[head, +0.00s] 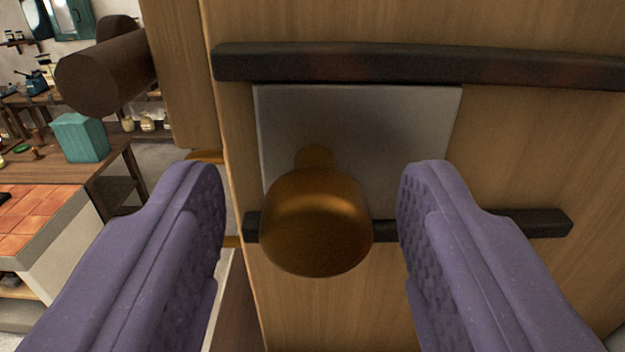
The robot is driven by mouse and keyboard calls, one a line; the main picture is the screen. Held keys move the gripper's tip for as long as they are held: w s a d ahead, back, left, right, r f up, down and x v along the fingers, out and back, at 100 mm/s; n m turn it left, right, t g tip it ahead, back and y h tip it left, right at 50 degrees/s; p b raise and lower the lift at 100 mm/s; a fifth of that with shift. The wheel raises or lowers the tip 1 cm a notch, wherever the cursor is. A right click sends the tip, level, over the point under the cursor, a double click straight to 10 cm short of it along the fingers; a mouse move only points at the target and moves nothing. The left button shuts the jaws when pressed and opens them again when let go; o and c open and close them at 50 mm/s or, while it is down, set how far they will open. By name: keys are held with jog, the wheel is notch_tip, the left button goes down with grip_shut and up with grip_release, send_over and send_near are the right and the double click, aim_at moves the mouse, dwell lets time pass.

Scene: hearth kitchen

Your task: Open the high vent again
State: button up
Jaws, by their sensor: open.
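The vent's grey metal plate (412,130) sits on a wooden panel, between a dark upper rail (420,66) and a dark lower rail (510,224). A rounded brass knob (316,222) stands out from the plate's left part. My gripper (312,215) is open, with one purple padded finger on each side of the knob. Gaps show between the knob and both fingers, wider on the left finger's upper side. The knob hides part of the plate and the lower rail. No opening shows behind the plate.
A dark round wooden bar (105,70) juts out at the upper left, near the panel's edge. Farther back at left are a teal box (80,137) on a wooden table and a counter with orange tiles (40,215). The lower rail extends right past the plate.

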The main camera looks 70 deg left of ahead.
jog(key=shift+w+f, duration=0.1)
grip_shut()
jog(key=w, duration=0.1)
jog(key=w+d+b, duration=0.1)
jog(key=w, duration=0.1)
jog(key=w+d+b, duration=0.1)
jog(key=w, duration=0.1)
jog(key=shift+w+d, duration=0.1)
jog(key=shift+w, duration=0.15)
jog(key=shift+w+d, duration=0.1)
jog(key=shift+r, duration=0.2)
jog(key=shift+c, duration=1.3)
grip_release()
jog(key=shift+o, duration=1.3)
jog(key=shift+w+d+f, duration=0.1)
jog(key=shift+w+f, duration=0.05)
